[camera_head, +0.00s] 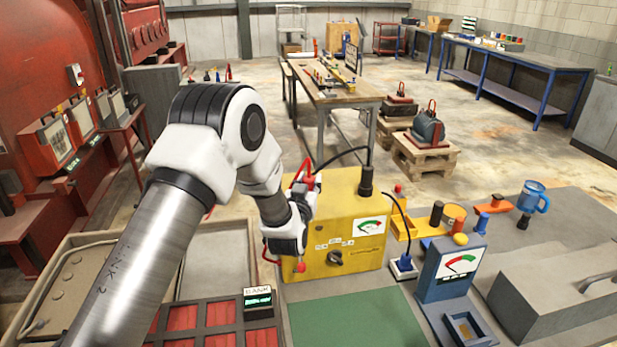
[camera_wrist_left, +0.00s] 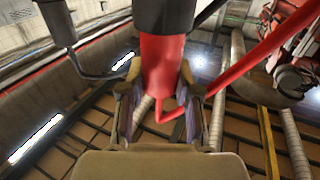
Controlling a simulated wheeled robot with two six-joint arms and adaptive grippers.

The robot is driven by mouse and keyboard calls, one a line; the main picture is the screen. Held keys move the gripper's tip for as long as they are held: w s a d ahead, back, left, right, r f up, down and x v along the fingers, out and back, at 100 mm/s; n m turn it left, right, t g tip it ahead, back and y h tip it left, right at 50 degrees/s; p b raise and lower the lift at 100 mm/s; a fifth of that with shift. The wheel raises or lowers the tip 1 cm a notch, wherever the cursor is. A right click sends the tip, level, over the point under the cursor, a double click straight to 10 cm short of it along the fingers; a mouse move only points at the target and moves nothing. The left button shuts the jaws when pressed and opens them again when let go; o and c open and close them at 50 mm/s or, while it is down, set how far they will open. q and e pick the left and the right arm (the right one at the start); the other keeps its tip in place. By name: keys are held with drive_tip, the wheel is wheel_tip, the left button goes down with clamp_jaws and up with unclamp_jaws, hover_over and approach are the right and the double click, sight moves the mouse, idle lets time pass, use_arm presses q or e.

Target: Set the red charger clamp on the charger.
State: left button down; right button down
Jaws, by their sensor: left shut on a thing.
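The red charger clamp (camera_wrist_left: 162,75) fills the middle of the left wrist view. It is a red cylinder with a black upper part, and a red cable or rod runs off to the upper right. My left gripper (camera_wrist_left: 158,105) is shut on it. In the head view the left gripper (camera_head: 305,192) is beside the yellow charger (camera_head: 352,212) at its upper left, and only bits of red show around it. The charger has a gauge and a black knob on its front. A black clamp-like piece (camera_head: 366,181) with a black cable stands at its top. My right gripper is not in view.
A blue tester (camera_head: 448,270) with a gauge stands right of the charger. A small blue-and-black piece (camera_head: 403,267) with a cable lies between them. A green mat (camera_head: 355,320) in front is clear. A grey case (camera_head: 555,293) is at the right.

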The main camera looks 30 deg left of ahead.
use_arm(q)
drive_tip(key=shift+w+a+f, duration=0.1)
drive_tip(key=shift+a, duration=0.05)
drive_tip(key=c, duration=1)
unclamp_jaws()
drive_tip(key=shift+f, duration=0.1)
drive_tip(key=shift+o, duration=0.9)
drive_tip(key=shift+s+r, duration=0.2)
drive_tip(key=shift+s+f, duration=0.15)
drive_tip(key=shift+s, duration=0.1)
drive_tip(key=b+v, duration=0.4)
drive_tip(key=v, duration=0.7)
drive_tip(key=shift+s+d, duration=0.15)
drive_tip(key=shift+d, duration=0.05)
